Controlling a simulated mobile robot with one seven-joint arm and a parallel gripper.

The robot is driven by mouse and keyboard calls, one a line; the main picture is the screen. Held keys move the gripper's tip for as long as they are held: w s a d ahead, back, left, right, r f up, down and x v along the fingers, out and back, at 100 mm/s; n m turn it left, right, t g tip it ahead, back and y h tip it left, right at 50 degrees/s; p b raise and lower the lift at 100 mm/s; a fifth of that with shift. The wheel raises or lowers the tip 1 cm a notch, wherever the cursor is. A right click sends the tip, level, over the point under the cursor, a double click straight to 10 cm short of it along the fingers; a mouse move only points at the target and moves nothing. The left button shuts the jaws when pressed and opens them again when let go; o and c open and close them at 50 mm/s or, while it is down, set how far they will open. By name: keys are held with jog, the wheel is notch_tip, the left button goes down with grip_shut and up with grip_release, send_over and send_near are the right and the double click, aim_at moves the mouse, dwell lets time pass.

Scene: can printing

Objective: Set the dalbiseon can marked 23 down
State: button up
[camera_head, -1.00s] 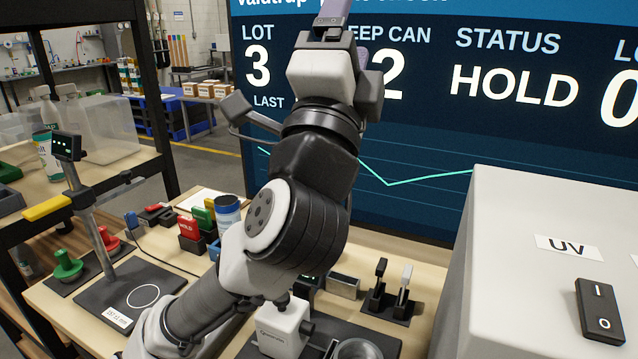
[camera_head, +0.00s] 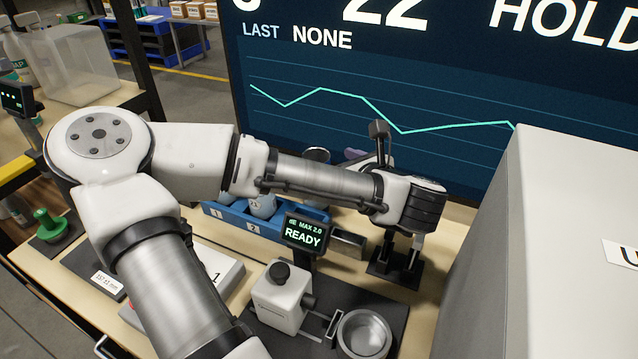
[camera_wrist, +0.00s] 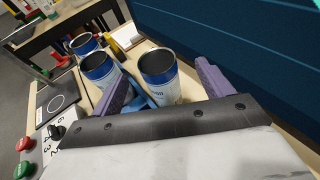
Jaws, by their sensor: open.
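In the wrist view, a white can with a blue top band (camera_wrist: 163,90) stands upright between the two purple fingers of my gripper (camera_wrist: 163,71). The fingers are spread, with visible gaps at the can. Two similar cans stand to the left, a nearer one (camera_wrist: 97,68) and a farther one (camera_wrist: 84,43). No number is readable on any can, so I cannot tell which is 23. In the head view, my arm hides most of the gripper and the cans. A blue rack (camera_head: 240,222) with slots labelled 1 and 2 shows below my forearm, with a can (camera_head: 262,206) in it.
A small display reading READY (camera_head: 304,233) stands in front of the rack. A white device (camera_head: 280,297) and a round metal cup (camera_head: 364,333) are nearer. A large pale box (camera_head: 550,250) blocks the right. A screen (camera_head: 400,90) stands behind the bench.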

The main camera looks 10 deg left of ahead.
jog(key=p+x, duration=0.2)
jog(key=x, duration=0.2)
jog(key=shift+a, duration=0.35)
jog(key=shift+w+a+f, duration=0.35)
jog(key=shift+w+f, duration=0.05)
jog(key=c, duration=1.4)
jog(key=shift+r, duration=0.1)
